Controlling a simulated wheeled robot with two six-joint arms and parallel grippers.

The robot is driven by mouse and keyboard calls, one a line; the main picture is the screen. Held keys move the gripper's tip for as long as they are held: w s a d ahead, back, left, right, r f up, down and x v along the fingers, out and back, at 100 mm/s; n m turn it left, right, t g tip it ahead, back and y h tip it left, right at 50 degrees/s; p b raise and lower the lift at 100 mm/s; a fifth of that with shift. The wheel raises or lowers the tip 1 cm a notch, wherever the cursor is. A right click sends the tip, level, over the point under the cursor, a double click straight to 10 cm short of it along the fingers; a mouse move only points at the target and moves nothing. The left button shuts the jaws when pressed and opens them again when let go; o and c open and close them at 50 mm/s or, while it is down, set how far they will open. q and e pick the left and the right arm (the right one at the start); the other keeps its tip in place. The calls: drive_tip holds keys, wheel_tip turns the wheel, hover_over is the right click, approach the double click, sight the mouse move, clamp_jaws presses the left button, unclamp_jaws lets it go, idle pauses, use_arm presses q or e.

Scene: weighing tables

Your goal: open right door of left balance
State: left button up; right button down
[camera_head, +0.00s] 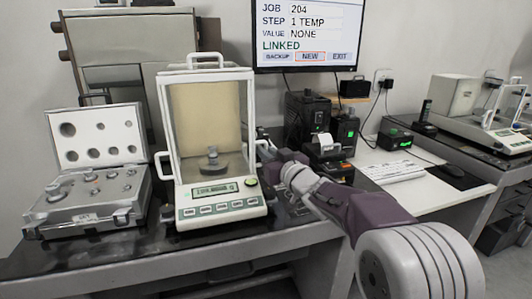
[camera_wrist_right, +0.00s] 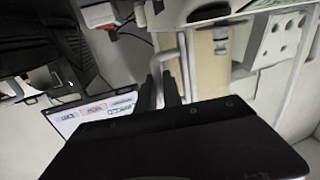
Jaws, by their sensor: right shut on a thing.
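The left balance (camera_head: 222,211) stands on the dark table at the left, a white draft shield with a tan back and a display in front. A metal weight (camera_head: 212,160) stands on its pan. Its right door is edge-on in the head view, so I cannot tell how far it is open. My right gripper (camera_head: 267,150) is at the right side of the balance. In the right wrist view, the gripper (camera_wrist_right: 168,92) is shut on the pale bar of the door handle (camera_wrist_right: 184,62). My left gripper is not in view.
An open weight case (camera_head: 95,220) stands close to the left of the balance. A monitor (camera_head: 306,35), black devices and a small printer (camera_head: 324,145) stand behind and right of my arm. Another balance (camera_head: 480,110) is at the far right.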

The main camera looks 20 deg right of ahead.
drive_tip(key=shift+w, duration=0.1)
drive_tip(key=x, duration=0.1)
drive_tip(key=p+x, duration=0.2)
drive_tip(key=shift+w+d, duration=0.25)
drive_tip(key=shift+w, duration=0.15)
drive_tip(key=c, duration=1.8)
unclamp_jaws()
drive_tip(key=shift+o, duration=0.2)
drive_tip(key=shift+s, duration=0.1)
drive_tip(key=p+v, duration=0.1)
drive_tip(key=v, duration=0.8)
drive_tip(key=shift+p, duration=0.3)
